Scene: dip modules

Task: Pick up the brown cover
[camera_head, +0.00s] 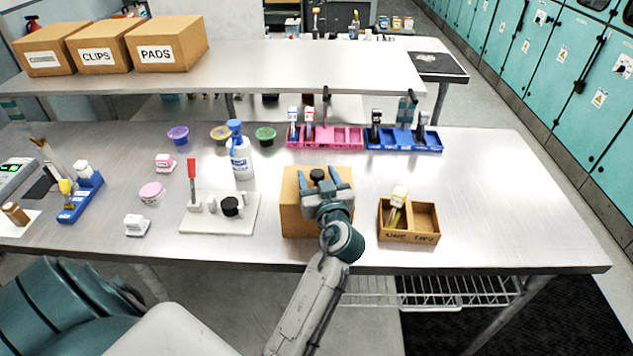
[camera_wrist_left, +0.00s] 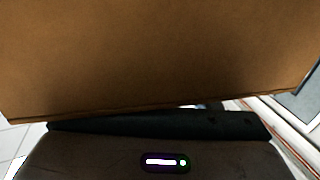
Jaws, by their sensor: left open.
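The brown cover (camera_head: 290,215) is a box-like brown block with a black knob (camera_head: 317,175) on top, standing near the middle front of the table. My left gripper (camera_head: 320,179) is open, with its fingers reaching over the cover on either side of the knob. I cannot tell whether the fingers touch it. The gripper and wrist hide much of the cover's top and front. In the left wrist view a plain brown surface of the cover (camera_wrist_left: 160,60) fills the upper part, very close. My right gripper is not in view.
A wooden divided tray (camera_head: 425,238) stands right of the cover. A white board with a red handle (camera_head: 192,172) and a white-blue bottle (camera_head: 240,160) stand left. Pink (camera_head: 350,138) and blue (camera_head: 405,142) racks are behind. The table's right side (camera_head: 500,190) is clear.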

